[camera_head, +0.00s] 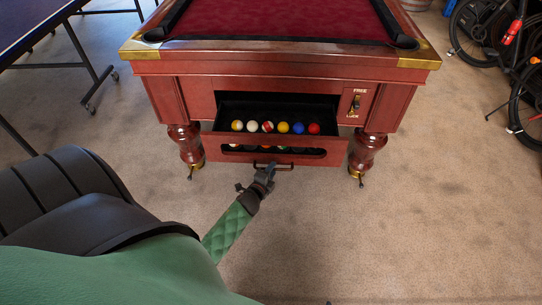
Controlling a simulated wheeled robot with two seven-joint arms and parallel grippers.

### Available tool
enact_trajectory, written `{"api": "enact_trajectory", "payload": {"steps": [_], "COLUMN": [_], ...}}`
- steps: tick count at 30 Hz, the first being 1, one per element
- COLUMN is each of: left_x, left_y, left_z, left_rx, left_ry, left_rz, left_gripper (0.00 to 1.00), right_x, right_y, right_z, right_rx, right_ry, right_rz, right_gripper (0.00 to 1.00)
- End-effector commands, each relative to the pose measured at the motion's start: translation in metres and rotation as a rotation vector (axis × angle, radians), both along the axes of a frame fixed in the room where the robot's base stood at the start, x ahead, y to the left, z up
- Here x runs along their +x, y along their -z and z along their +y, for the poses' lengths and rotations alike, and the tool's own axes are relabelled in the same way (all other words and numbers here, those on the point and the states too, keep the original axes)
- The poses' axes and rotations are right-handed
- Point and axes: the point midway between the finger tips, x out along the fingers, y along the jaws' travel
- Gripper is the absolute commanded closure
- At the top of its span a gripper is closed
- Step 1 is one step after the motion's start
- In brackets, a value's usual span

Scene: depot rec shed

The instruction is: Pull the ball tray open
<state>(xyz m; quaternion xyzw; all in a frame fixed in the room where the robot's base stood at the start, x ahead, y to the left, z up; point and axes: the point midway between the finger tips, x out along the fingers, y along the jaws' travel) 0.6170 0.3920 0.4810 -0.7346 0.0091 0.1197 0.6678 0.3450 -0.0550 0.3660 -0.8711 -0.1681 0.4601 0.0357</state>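The ball tray (212,148) is a red wooden drawer in the front of the pool table (250,62). It stands out from the table's front, and its dark inside shows. A row of several coloured balls (268,127) lies in it, and more balls show partly through the slot in its front. A dark bar handle (286,166) is low on the tray front. My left gripper (265,170) is at the handle and overlaps it; its fingers are too small to tell whether they are closed on the bar. My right gripper is not in view.
The pool table's turned front legs (363,152) stand on either side of the tray. A table tennis table (30,28) is at the upper left. Bicycles (510,50) stand at the upper right. The carpet (420,230) in front and right is clear.

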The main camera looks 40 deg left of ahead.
Motion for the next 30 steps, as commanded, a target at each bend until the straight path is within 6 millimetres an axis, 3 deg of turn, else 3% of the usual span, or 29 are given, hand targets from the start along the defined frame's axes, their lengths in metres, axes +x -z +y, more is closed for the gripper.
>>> {"api": "enact_trajectory", "payload": {"steps": [7,21,30], "left_x": [-0.013,-0.07,-0.076], "left_y": [-0.002,-0.013,-0.015], "left_z": [-0.002,-0.01,-0.011], "left_rx": [0.0,0.0,0.0], "left_ry": [0.0,-0.001,0.0], "left_rz": [0.0,0.001,0.0], "left_gripper": [0.68,0.68,0.68], "right_x": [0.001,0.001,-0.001], "right_y": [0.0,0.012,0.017], "right_z": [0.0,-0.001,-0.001], "right_rx": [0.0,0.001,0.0], "right_ry": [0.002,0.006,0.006], "right_rz": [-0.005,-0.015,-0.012], "right_gripper": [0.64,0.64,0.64]}}
